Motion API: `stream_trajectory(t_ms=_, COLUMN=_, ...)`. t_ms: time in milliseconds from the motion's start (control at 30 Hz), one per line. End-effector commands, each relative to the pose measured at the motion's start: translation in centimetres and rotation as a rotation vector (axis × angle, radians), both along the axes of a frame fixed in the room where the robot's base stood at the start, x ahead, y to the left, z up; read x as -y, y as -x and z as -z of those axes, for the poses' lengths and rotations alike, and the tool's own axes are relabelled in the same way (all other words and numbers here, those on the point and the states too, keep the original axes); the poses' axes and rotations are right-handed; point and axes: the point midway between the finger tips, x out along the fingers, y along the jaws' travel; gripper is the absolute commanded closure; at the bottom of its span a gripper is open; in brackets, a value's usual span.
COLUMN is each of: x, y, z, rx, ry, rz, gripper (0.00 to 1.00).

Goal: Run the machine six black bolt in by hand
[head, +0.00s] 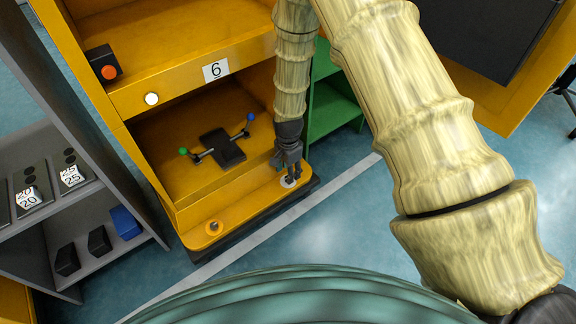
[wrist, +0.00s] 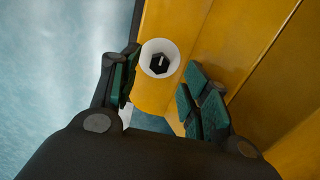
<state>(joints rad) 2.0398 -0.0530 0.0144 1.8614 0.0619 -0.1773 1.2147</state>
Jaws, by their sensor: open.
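Machine six is the yellow cabinet (head: 175,90) with a white label "6" (head: 215,70). In the wrist view a black hex-headed bolt (wrist: 159,63) sits in a white round collar (wrist: 147,51) on the yellow ledge. My gripper (head: 291,170) is over the front right corner of that ledge in the head view, with the white collar (head: 288,183) just below its fingers. In the wrist view my gripper (wrist: 162,88) is open, with a finger on either side of the bolt's line and nothing between the pads. The bolt is hidden in the head view.
A second round fitting (head: 214,227) is at the ledge's front left. Inside the bay lies a black block with a rod (head: 223,147) ending in green and blue knobs. A grey shelf (head: 100,250) stands left, a green shelf (head: 330,105) right.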

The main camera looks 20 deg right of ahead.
Motion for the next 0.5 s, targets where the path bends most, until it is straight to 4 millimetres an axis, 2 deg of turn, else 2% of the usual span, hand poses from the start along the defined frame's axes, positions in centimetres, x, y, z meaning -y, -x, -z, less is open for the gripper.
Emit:
stream_trajectory(t_ms=33, x=0.0, y=0.0, z=1.0, rx=-0.001, ry=-0.001, rz=0.000, gripper=0.54)
stream_trajectory(t_ms=200, x=0.0, y=0.0, z=2.5, rx=-0.001, ry=-0.001, rz=0.002, gripper=0.54)
stream_trajectory(t_ms=500, x=0.0, y=0.1, z=3.1, rx=-0.001, ry=-0.001, rz=0.000, gripper=0.54)
